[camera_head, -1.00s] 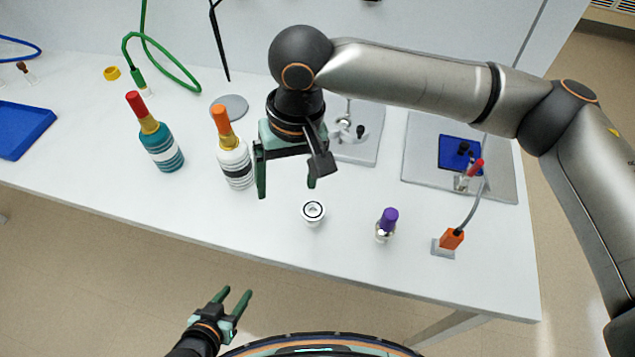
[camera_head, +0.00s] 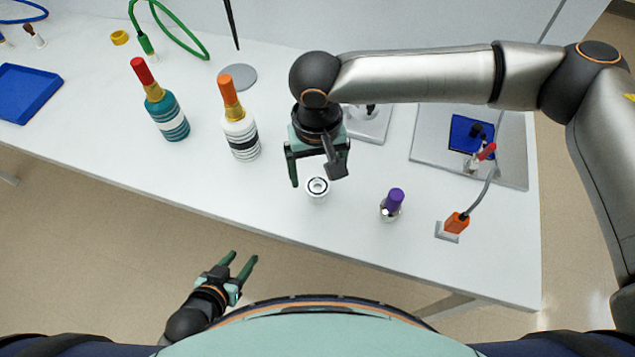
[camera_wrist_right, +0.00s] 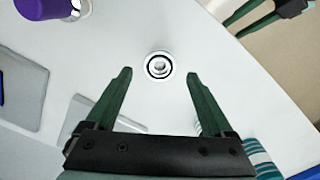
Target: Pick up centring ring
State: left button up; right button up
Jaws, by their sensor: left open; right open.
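The centring ring (camera_head: 317,187) is a small white round piece with a dark ring and a metallic middle, resting on the white table near its front edge. In the right wrist view the centring ring (camera_wrist_right: 159,65) sits beyond the fingertips, roughly midway between them. My right gripper (camera_head: 317,180) is open and empty above the table, close to the ring; it also shows in the right wrist view (camera_wrist_right: 158,73). The fingers do not appear to touch the ring. My left gripper (camera_head: 243,259) is open and empty, off the table's front edge.
A white bottle with an orange top (camera_head: 240,135) and a teal bottle with a red top (camera_head: 167,112) stand left of the ring. A purple-capped item (camera_head: 392,205) and an orange connector (camera_head: 456,223) are to the right. A blue tray (camera_head: 27,93) lies far left.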

aim_at(318, 187)
jog(key=shift+f, duration=1.35)
grip_shut()
